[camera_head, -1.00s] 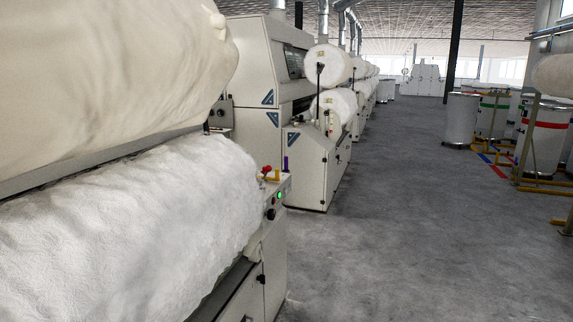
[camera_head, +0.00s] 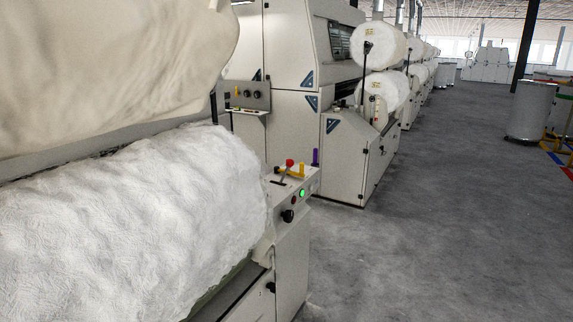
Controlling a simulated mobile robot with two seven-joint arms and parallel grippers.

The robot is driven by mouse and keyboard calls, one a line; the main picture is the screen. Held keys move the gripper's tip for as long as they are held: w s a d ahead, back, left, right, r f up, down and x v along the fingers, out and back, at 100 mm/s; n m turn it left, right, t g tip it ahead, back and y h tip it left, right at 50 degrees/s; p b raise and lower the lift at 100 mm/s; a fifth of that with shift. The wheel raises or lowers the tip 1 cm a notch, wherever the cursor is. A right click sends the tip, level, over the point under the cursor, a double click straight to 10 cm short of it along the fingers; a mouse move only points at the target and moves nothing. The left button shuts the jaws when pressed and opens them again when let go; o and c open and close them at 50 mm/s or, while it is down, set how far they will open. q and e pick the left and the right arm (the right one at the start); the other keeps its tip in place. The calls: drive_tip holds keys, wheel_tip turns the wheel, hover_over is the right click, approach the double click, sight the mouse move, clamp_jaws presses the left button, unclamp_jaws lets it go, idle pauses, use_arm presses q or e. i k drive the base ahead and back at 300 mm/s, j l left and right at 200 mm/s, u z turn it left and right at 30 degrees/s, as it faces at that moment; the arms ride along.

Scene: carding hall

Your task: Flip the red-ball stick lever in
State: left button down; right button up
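The red-ball stick lever (camera_head: 288,166) stands on top of a small control panel (camera_head: 306,188) at the end of the near carding machine. Its red ball is at the upper end of a short dark stick, which leans to the upper right from its base. A yellow piece stands just right of it and a purple upright piece behind. The panel's front carries a lit green button (camera_head: 302,194), a small red one and a black knob. Neither of my grippers is in view.
White fibre (camera_head: 130,215) fills the near left, below a large cream roll (camera_head: 100,70). More machines with white rolls (camera_head: 378,45) line the left of the aisle. The grey floor (camera_head: 440,210) on the right is clear up to a metal can (camera_head: 531,110).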

sight(289, 163)
drive_tip(key=i+l+z, duration=0.1)
drive_tip(key=i+l, duration=1.05)
drive_tip(key=i, duration=0.2)
drive_tip(key=i+l+z, duration=0.15)
drive_tip(key=i+l, duration=0.4)
drive_tip(key=i, duration=0.1)
